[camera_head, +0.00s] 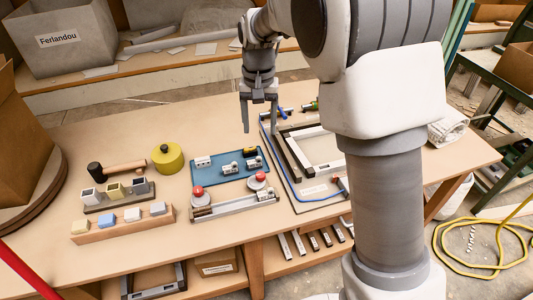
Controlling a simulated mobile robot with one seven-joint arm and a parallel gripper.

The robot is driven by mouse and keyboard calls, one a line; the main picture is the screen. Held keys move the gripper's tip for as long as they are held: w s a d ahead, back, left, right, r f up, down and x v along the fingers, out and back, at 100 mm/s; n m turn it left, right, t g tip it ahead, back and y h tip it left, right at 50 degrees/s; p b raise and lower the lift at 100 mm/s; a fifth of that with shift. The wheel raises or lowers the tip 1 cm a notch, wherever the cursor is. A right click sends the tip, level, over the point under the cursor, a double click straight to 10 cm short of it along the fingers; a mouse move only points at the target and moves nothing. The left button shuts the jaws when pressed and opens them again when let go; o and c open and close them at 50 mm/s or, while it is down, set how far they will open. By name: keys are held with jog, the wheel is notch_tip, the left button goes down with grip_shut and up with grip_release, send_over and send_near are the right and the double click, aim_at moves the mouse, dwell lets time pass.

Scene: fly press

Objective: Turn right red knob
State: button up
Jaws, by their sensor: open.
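The right red knob (260,177) sits on a pale round base at the right end of a metal fixture (233,206) near the table's front edge. A second red knob (198,191) is at the fixture's left end. My gripper (260,126) points down with its two fingers apart and nothing between them. In the picture it is above and behind the right knob, over the far part of the table, and apart from it.
A blue tray (206,178) with small metal parts lies just behind the fixture. A frame (324,159) on a board is to the right. A mallet (118,170), a yellow round container (168,158) and block holders (124,222) are left. The table's back left is clear.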

aim_at(260, 174)
notch_tip(260, 174, down, 18)
jog(key=b, duration=0.2)
jog(key=shift+w+b, duration=0.1)
jog(key=shift+b, duration=0.25)
jog(key=shift+r, duration=0.1)
grip_shut()
